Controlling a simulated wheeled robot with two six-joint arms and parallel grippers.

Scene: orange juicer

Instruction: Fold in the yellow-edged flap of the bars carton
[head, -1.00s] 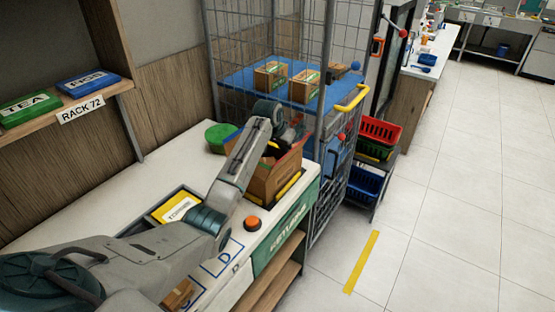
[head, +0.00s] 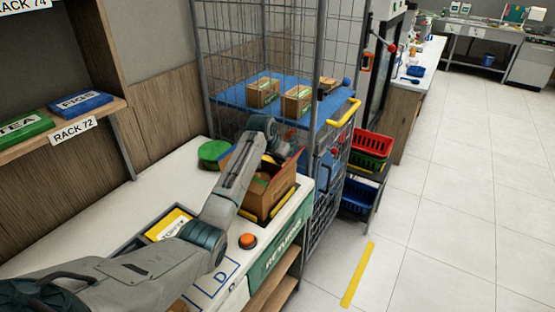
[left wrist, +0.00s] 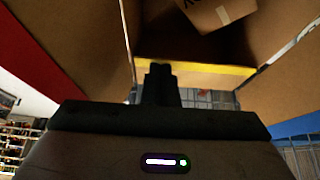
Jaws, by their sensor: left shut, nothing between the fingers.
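The open bars carton (head: 268,197) stands at the far end of the white counter. In the left wrist view, the flap with the yellow edge (left wrist: 195,67) runs across the middle, between two brown side walls. My left gripper (left wrist: 161,72) is shut and empty, with its dark fingertips at this flap's yellow edge; I cannot tell whether they touch. In the head view the left gripper (head: 272,158) is over the carton, partly hidden by its own wrist. A brown box (left wrist: 208,12) lies inside the carton. A red flap (left wrist: 30,62) shows at the left. My right gripper is out of view.
A wire cage cart (head: 330,150) with small cartons (head: 262,92) on its blue shelf stands just behind. A green round thing (head: 212,152) is left of the carton. An orange button (head: 248,241) and a yellow labelled item (head: 170,223) are on the counter nearer me.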

